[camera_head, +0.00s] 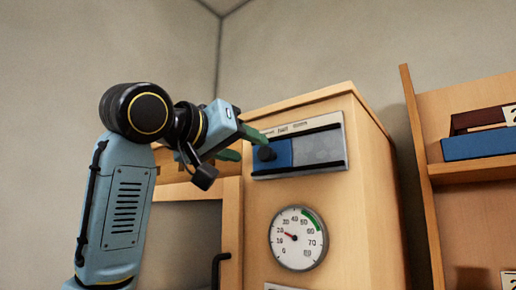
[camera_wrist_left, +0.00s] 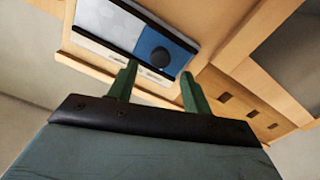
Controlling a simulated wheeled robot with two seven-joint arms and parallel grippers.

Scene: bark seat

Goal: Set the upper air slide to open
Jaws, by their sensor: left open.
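The upper air slide (camera_head: 318,150) is a framed panel high on the wooden cabinet, with a small label strip above it. Its blue plate (camera_head: 285,152) with a black knob (camera_head: 265,153) sits at the left end, and grey mottled surface shows to its right. My left gripper (camera_head: 243,144) is open, its green fingers close to the knob from the left. In the left wrist view, the blue plate (camera_wrist_left: 151,42) and knob (camera_wrist_left: 160,57) show beyond the gap between the fingertips (camera_wrist_left: 158,70). I see no grip on the knob; contact cannot be told. My right gripper is not in view.
A round dial gauge (camera_head: 298,238) is on the cabinet front (camera_head: 345,225) below the slide. A framed opening with a black handle (camera_head: 221,270) lies to the lower left. A wooden shelf with blue and dark red boxes (camera_head: 478,145) stands at the right.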

